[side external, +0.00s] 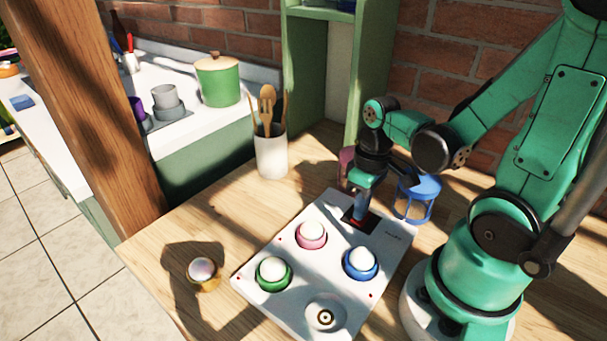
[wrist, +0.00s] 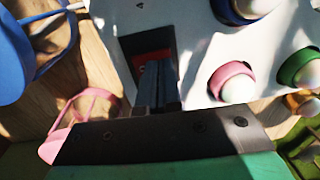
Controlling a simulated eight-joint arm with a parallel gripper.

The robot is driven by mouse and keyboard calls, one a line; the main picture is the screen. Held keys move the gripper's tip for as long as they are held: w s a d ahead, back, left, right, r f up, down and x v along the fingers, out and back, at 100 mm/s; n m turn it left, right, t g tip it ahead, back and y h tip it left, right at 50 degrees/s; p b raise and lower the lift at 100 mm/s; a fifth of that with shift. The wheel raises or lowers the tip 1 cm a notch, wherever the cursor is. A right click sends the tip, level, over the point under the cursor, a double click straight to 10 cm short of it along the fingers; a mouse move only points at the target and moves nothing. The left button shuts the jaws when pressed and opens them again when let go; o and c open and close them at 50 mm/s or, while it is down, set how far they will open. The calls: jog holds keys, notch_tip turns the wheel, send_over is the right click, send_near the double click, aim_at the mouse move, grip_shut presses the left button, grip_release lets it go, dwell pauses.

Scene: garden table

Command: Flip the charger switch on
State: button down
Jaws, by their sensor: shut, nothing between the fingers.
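The white charger (side external: 335,265) lies on the wooden table, and part of it shows in the wrist view (wrist: 190,25). Its switch is a red rocker (side external: 357,222) in a black recess near the far end; it also shows in the wrist view (wrist: 150,58). My gripper (side external: 360,208) is shut and empty, pointing down at the recess. In the wrist view its fingertips (wrist: 164,78) overlap the recess beside the red part. I cannot tell whether they touch the switch. They partly hide it, so its position is unclear.
Round white-topped pieces in green (side external: 273,273), pink (side external: 312,235) and blue (side external: 360,263) rings sit on the charger, beside an empty socket (side external: 325,317). A yellow-based one (side external: 203,272) stands left. A blue lantern frame (side external: 418,198) and utensil cup (side external: 271,155) stand near my gripper.

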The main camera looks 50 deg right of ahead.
aim_at(354, 221)
jog(key=shift+d+r, duration=0.15)
jog(key=shift+d, duration=0.3)
jog(key=shift+r, duration=0.1)
notch_tip(354, 221, up, 14)
jog(key=a, duration=0.1)
jog(key=shift+a, duration=0.4)
dwell(0.3)
jog(key=w+a+f+t+h, duration=0.1)
jog(key=w+a+f+t, duration=0.3)
jog(key=w+t, duration=0.3)
jog(key=shift+a, duration=0.6)
jog(key=shift+f, duration=0.1)
dwell(0.3)
